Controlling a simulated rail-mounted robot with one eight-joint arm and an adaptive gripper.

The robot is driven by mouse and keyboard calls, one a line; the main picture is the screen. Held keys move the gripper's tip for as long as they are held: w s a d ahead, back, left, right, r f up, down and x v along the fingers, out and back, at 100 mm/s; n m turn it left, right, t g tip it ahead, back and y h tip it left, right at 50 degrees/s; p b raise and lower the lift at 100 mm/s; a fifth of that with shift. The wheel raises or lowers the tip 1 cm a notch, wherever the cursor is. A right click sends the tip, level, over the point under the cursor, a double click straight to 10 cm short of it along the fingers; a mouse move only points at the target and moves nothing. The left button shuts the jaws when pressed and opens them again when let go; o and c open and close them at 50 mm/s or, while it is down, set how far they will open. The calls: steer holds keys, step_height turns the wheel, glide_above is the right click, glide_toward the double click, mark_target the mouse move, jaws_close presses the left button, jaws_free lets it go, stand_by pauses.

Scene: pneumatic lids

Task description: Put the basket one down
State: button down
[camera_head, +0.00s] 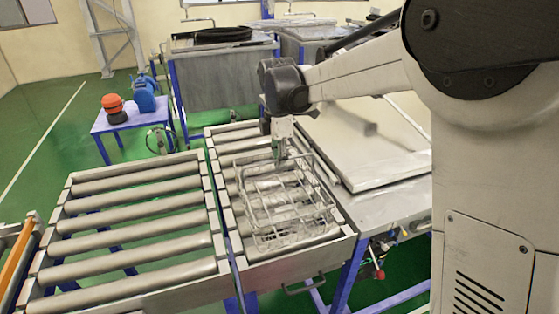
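The basket (290,213) is an open wire-frame basket in the middle of the camera_head view. It is over the right-hand roller section (221,170); whether its underside touches the rollers I cannot tell. My gripper (280,152) points down at the basket's far upper part, where a small green part shows. The fingertips are small and overlap the basket's wires, so whether they are shut on a wire is unclear.
A wider roller conveyor (135,222) lies to the left. A large flat lid (365,145) covers the tank on the right. Valves and a red knob (379,274) are at its front. Behind are metal tanks (220,75) and a small table (128,120) with red and blue devices.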

steer(key=c, duration=2.5)
jaws_free()
steer(key=shift+f, duration=0.1)
steer(key=o, duration=0.6)
step_height(320, 180, up, 12)
steer(key=s+d+r+m+t, duration=0.2)
steer(key=s+d+m, duration=0.3)
steer(key=s+d, duration=0.1)
steer(key=s+d+f+m+t, duration=0.2)
steer(key=s+d+f+m, duration=0.1)
steer(key=s, duration=0.4)
steer(key=s+d+f+m+t, duration=0.2)
steer(key=s+d+m, duration=0.3)
steer(key=s+m, duration=0.3)
steer(key=s+d+f+m+t, duration=0.1)
steer(key=s+d+f+m, duration=0.3)
steer(key=s, duration=0.3)
steer(key=shift+s+d+f+m+t+b, duration=0.3)
steer(key=shift+d+f+m+t, duration=0.1)
steer(key=shift+m, duration=0.4)
